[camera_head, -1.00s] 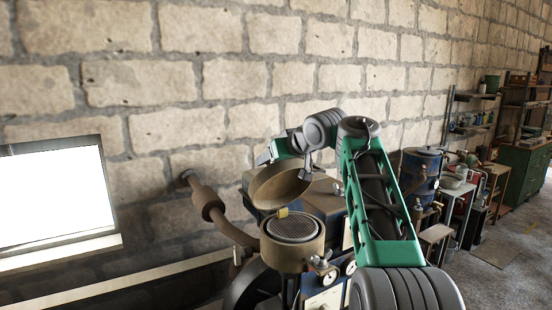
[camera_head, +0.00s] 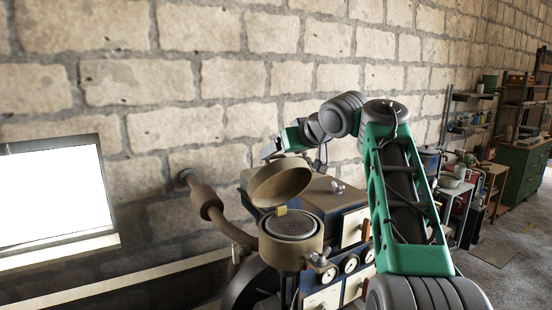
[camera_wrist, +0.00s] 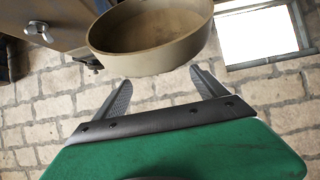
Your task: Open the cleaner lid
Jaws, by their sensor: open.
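The cleaner lid (camera_head: 280,184) is a tan round cap. It stands raised and tilted above the round cleaner body (camera_head: 290,255), so the mesh filter (camera_head: 293,226) is exposed. A small yellow latch (camera_head: 281,211) shows at the body's rim. In the wrist view the lid (camera_wrist: 150,45) looks like a shallow bowl just beyond my gripper (camera_wrist: 162,80). The two dark fingers are spread apart, with nothing held between them. In the head view my gripper (camera_head: 270,150) is partly hidden behind the lid's upper edge. Whether a finger touches the lid is unclear.
A tan pipe (camera_head: 208,207) runs left of the cleaner. The blue engine housing (camera_head: 345,205) with gauges lies behind and right. A stone wall (camera_head: 150,80) stands close behind, with a bright window (camera_head: 52,195) at left. Benches and shelves stand far right.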

